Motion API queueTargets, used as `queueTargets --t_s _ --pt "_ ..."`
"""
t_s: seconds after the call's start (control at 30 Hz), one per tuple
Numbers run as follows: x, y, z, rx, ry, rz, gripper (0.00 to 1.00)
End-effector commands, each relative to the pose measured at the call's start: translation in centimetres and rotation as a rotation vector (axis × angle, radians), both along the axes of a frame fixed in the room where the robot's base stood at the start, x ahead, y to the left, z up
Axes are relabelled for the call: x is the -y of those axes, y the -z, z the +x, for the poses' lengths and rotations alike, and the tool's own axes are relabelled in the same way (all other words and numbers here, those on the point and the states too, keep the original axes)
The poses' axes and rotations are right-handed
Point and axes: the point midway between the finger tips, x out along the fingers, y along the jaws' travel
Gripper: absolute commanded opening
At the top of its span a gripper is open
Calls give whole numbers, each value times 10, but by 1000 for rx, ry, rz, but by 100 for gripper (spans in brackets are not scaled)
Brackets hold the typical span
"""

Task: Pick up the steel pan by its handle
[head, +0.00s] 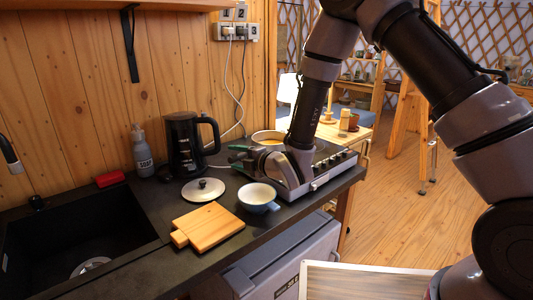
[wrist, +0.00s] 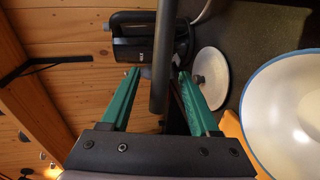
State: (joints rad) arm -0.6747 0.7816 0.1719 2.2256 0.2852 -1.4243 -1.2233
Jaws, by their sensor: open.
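The steel pan (head: 254,136) stands on the hob at the back of the counter, with something orange inside. My forearm and gripper hide part of it in the head view. My gripper (head: 236,157) is low over the counter in front of the pan, its green fingers pointing left. In the wrist view, my gripper (wrist: 160,74) is open. A dark bar, which looks like the pan's handle (wrist: 162,50), runs between the two fingers with a gap visible on each side. Whether either finger touches it is not clear.
The sink (head: 80,240) is at far left.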

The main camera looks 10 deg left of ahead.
Motion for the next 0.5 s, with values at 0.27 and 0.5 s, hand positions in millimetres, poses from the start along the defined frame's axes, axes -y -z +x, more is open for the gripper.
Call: queueTargets --t_s 0.27,0.5 --pt "-22 6 18 0 1 0 62" --pt "-22 6 17 0 0 0 47"
